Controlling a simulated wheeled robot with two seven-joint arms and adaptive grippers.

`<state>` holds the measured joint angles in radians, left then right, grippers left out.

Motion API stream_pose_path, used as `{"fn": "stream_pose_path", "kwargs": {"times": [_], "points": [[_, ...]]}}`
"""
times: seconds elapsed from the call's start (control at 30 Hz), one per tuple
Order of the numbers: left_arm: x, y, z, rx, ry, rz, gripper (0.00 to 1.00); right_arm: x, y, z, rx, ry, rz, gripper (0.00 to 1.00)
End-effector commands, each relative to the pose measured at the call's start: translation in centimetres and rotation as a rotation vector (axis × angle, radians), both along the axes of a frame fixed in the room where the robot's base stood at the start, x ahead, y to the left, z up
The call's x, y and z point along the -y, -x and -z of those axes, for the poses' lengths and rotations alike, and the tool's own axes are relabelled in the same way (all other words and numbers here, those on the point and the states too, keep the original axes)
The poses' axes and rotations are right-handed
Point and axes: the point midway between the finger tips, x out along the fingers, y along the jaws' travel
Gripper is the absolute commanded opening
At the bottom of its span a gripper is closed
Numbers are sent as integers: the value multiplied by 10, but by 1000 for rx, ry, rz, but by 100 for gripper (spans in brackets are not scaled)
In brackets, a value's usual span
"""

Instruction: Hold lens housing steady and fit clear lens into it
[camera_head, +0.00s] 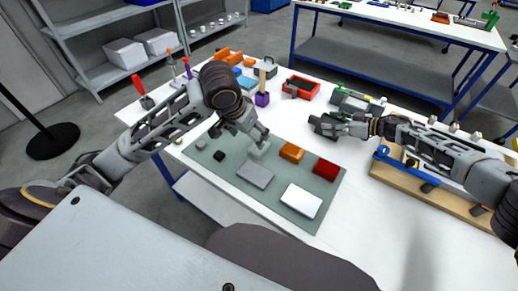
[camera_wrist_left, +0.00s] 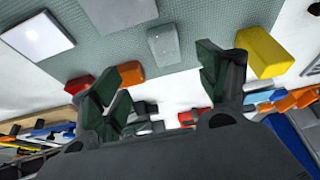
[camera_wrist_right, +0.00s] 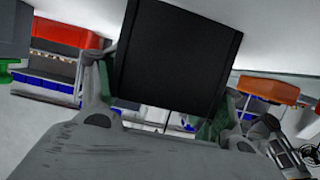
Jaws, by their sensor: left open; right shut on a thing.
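The block fills the middle of the right wrist view and hides most of the fingers there. My left gripper (camera_head: 254,140) is open just above a light grey block (camera_head: 260,152) on the mat. That grey block (camera_wrist_left: 163,45) shows ahead of the gap between the left fingers, apart from them. I cannot tell for certain which pieces are the lens housing and the clear lens.
The grey-green mat (camera_head: 228,186) also bears a grey plate (camera_head: 255,175), a white plate (camera_head: 300,201), an orange block (camera_head: 291,152) and a red block (camera_head: 326,169). A yellow block (camera_wrist_left: 265,52) lies beside one left finger.

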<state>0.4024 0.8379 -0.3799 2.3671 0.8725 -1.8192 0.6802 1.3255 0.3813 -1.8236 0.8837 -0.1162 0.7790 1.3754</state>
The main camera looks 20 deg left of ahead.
Motion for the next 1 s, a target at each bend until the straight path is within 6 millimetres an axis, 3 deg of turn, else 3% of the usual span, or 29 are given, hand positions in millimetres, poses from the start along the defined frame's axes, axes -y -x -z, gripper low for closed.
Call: {"fn": "stream_pose_path", "kwargs": {"times": [0.57,1.0], "points": [[0,-1,4,5,-7,15,75,-1,2,4,-4,3,-3,35],[3,-19,50,3,-6,15,75,-1,2,4,-4,3,-3,35]]}}
